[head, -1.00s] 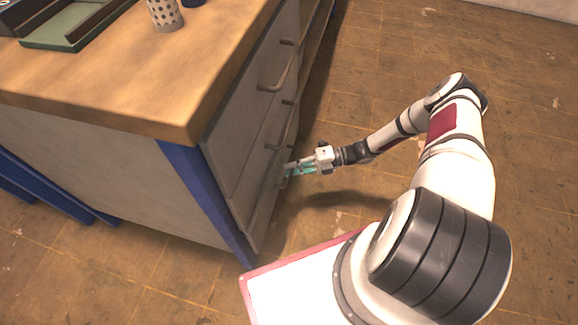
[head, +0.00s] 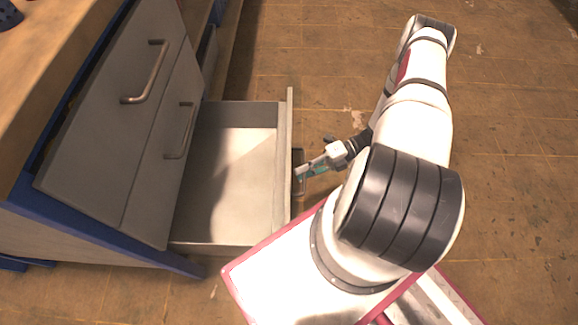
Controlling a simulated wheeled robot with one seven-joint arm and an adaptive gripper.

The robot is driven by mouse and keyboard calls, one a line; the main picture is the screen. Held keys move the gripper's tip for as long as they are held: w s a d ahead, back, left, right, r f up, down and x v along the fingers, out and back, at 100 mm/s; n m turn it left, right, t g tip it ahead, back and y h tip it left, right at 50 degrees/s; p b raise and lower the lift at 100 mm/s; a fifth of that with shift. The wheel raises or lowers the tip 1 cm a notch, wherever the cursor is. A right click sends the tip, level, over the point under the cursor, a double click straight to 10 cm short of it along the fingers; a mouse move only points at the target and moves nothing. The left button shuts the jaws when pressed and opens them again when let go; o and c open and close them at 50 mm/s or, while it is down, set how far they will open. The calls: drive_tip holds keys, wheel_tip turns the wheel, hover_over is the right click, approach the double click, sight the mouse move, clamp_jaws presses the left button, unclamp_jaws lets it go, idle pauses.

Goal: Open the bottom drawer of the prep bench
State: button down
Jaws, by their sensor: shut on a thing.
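The prep bench (head: 98,205) stands at the left of the head view, with grey drawer fronts and a blue frame. Its bottom drawer (head: 236,187) is pulled well out, and its bare inside shows, with no object in it. My gripper (head: 303,172) is at the outer side of the drawer front, shut on the bottom drawer's handle (head: 298,160). Part of the handle is hidden behind the drawer front and the fingers.
Two upper drawers, with handles (head: 150,72) and (head: 181,130), are shut above the open one. The wooden worktop (head: 60,50) is at the upper left. Tiled floor (head: 510,130) is clear to the right.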

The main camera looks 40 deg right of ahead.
drive_tip(key=shift+s+d, duration=0.4)
drive_tip(key=shift+d, duration=0.2)
drive_tip(key=shift+s+d, duration=0.35)
drive_tip(key=shift+d, duration=0.2)
drive_tip(key=c, duration=1.7)
unclamp_jaws()
drive_tip(key=v, duration=1.2)
